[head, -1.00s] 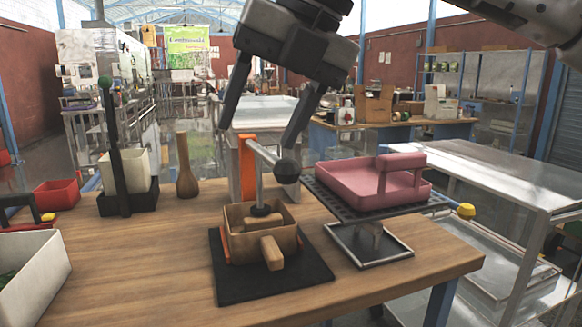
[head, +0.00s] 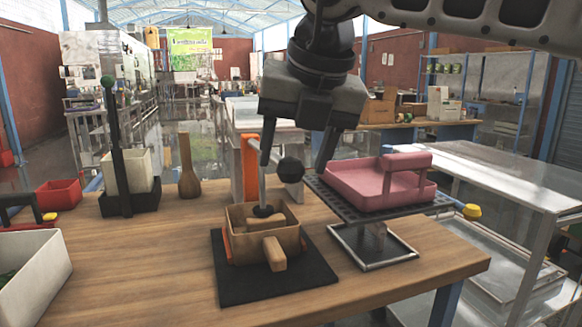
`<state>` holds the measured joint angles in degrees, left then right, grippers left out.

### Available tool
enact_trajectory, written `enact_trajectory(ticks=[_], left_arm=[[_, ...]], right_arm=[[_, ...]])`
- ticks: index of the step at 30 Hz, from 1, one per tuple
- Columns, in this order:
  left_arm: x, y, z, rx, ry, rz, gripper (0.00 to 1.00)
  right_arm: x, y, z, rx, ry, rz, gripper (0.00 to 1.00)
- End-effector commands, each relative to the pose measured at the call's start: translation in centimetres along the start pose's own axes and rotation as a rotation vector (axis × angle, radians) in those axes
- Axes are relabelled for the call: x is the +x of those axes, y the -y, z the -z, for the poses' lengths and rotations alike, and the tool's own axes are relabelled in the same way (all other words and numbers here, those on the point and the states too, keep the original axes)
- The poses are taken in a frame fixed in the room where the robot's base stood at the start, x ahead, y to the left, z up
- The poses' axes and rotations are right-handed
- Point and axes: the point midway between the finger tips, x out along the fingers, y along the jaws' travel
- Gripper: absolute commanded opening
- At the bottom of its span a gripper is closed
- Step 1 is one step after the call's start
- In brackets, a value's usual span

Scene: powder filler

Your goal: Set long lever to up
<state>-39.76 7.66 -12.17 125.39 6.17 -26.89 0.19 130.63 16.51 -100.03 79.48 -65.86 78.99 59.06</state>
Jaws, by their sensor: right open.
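A lever with a thin metal rod and a black ball knob (head: 291,170) comes off an orange post (head: 249,165) behind a wooden box (head: 263,232). The knob hangs lower than the post's top, to its right. A thin upright rod (head: 262,188) goes down into the box. My right gripper (head: 294,167) comes from above with its two dark fingers apart. In the picture the knob lies between the fingertips, and neither finger clearly touches it. The fingers hide part of the lever's rod. My left gripper is not in view.
A pink tray (head: 375,190) stands on a dark perforated plate at the right, with a yellow knob (head: 472,211) beside it. A black upright lever with a green ball (head: 107,82) stands at the left, near a wooden bottle-shaped piece (head: 187,168). The table's front right (head: 400,285) is clear.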

Motion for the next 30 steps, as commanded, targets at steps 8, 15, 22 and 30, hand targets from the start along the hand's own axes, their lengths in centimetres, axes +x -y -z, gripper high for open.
enact_trajectory(ticks=[8, 15, 22, 30], left_arm=[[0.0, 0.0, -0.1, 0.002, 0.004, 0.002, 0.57], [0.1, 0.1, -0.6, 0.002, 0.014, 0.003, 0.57], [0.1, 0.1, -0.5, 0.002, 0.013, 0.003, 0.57], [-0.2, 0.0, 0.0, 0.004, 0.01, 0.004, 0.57]], right_arm=[[2.8, 0.0, 0.0, -0.001, 0.0, 0.0, 0.57], [3.0, 0.0, 0.0, -0.001, 0.0, 0.0, 0.57], [3.0, 0.0, 0.0, -0.001, 0.0, 0.0, 0.12], [2.4, 0.0, -0.4, 0.003, 0.002, 0.0, 0.0]])
